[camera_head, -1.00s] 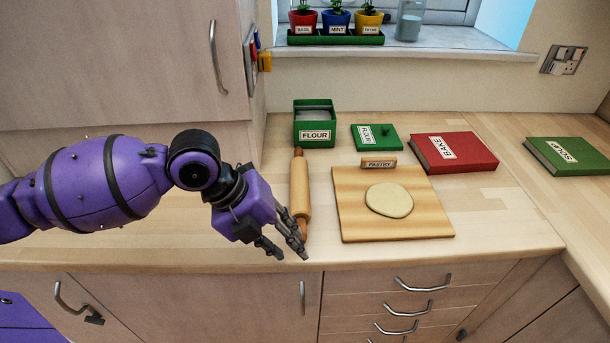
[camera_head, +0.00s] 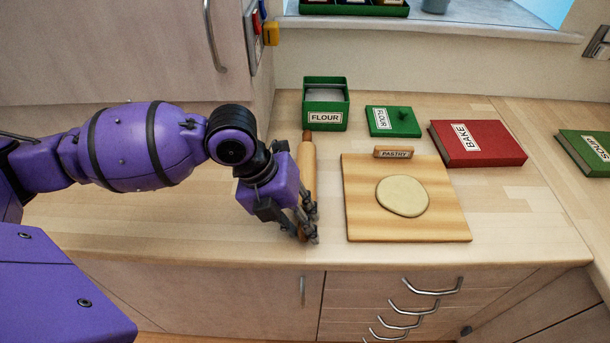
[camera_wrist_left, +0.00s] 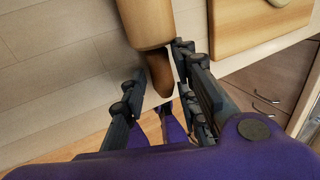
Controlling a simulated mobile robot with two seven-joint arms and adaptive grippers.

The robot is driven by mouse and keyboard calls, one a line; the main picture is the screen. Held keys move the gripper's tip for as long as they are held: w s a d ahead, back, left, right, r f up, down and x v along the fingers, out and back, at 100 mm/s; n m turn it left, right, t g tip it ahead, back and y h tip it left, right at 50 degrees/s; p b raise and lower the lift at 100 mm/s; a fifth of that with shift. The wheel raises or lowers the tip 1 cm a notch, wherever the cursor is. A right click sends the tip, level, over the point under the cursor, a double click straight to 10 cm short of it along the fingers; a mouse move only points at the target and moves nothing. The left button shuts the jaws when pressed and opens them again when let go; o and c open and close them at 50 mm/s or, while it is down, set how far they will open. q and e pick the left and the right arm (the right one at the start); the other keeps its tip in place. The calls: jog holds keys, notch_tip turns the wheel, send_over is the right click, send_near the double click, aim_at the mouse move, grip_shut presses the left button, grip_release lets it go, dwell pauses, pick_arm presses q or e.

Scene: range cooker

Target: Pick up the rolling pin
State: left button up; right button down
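The rolling pin (camera_head: 308,168) is wooden and lies on the worktop, pointing away from me, left of the pastry board. Its near end is partly hidden by my left gripper (camera_head: 307,235) in the head view. In the left wrist view the pin's darker handle (camera_wrist_left: 160,76) lies between the fingers of my open left gripper (camera_wrist_left: 160,100), with the pale roller beyond it. I cannot tell that any finger touches the handle. My right gripper is not in view.
The pastry board (camera_head: 440,222) with dough (camera_head: 402,196) is close on the right of the pin. The worktop's front edge is close to my gripper.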

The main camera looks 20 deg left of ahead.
pick_arm(q)
jog(key=shift+f, duration=0.15)
grip_shut()
dwell(0.4)
